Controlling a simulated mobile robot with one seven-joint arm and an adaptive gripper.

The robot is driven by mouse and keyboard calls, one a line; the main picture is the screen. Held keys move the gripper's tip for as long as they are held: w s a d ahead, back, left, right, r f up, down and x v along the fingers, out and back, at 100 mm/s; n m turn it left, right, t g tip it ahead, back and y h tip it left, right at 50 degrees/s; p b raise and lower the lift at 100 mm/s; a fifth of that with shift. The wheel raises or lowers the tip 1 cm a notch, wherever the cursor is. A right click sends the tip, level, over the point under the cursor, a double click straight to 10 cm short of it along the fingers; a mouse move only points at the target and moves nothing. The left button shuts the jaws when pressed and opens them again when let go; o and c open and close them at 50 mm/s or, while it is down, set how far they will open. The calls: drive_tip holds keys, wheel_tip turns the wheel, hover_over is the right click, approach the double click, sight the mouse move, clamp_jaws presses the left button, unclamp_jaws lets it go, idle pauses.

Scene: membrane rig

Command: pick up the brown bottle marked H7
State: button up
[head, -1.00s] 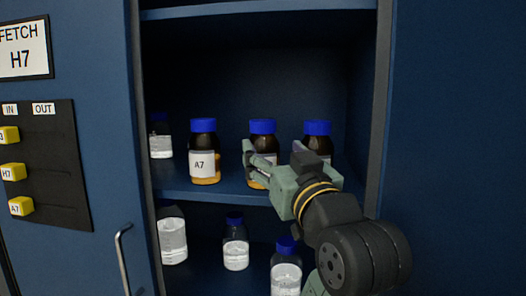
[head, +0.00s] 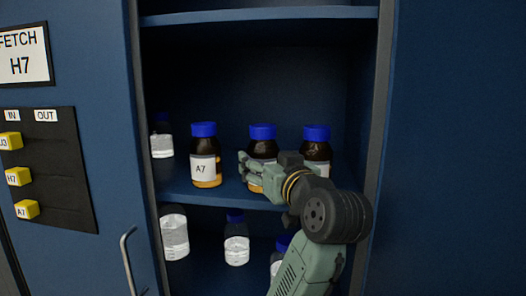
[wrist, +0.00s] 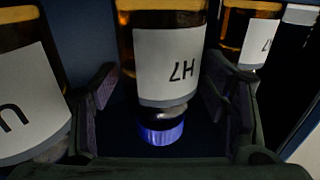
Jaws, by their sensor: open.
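The brown bottle marked H7 (head: 263,145) stands on the upper shelf in the middle of three brown bottles, with a blue cap and amber liquid at its base. In the head view my gripper (head: 248,171) covers most of its label. In the wrist view the H7 bottle (wrist: 170,60) appears upside down in the centre, its label readable. My gripper (wrist: 160,90) is open, with one finger on each side of this bottle in the picture. I cannot tell whether either finger touches it.
The A7 bottle (head: 205,155) stands to the left and another brown bottle (head: 317,145) to the right, close by. A clear bottle (head: 161,137) is at the far left. Clear bottles (head: 236,243) stand below. The cabinet's side edge (head: 379,100) is right of the shelf.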

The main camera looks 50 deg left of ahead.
drive_tip(key=shift+x, duration=0.95)
drive_tip(key=c, duration=1.2)
drive_tip(key=shift+c, duration=0.4)
drive_tip(key=shift+r, duration=0.15)
